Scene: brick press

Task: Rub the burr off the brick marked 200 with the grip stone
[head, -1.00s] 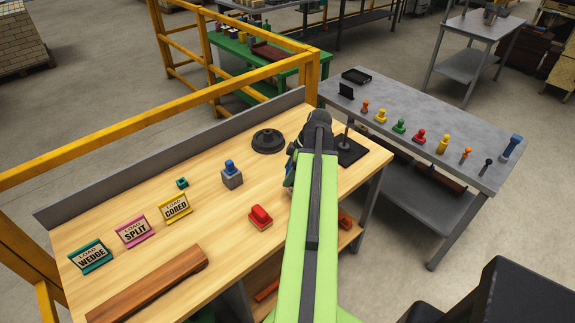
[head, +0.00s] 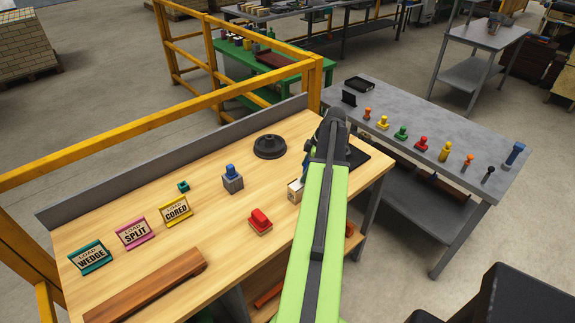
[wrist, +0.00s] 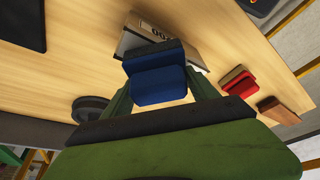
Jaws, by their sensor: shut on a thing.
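The brick marked 200 (head: 294,192) stands on the wooden bench, pale-faced and partly hidden by my arm in the head view. In the wrist view it lies just beyond my gripper, and its label (wrist: 161,33) reads upside down with only part of the number showing. My gripper (wrist: 158,88) is shut on a blue block, seemingly the grip stone (wrist: 158,86), held close to the brick. I cannot tell whether stone and brick touch. The burr cannot be made out. In the head view my arm hides the stone.
A grey block with a blue knob (head: 232,179), a red-topped block (head: 260,222) and a black round base (head: 269,146) stand on the bench. A wooden bar (head: 150,286) lies at the front left. A grey table (head: 435,125) with several coloured stamps is at right.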

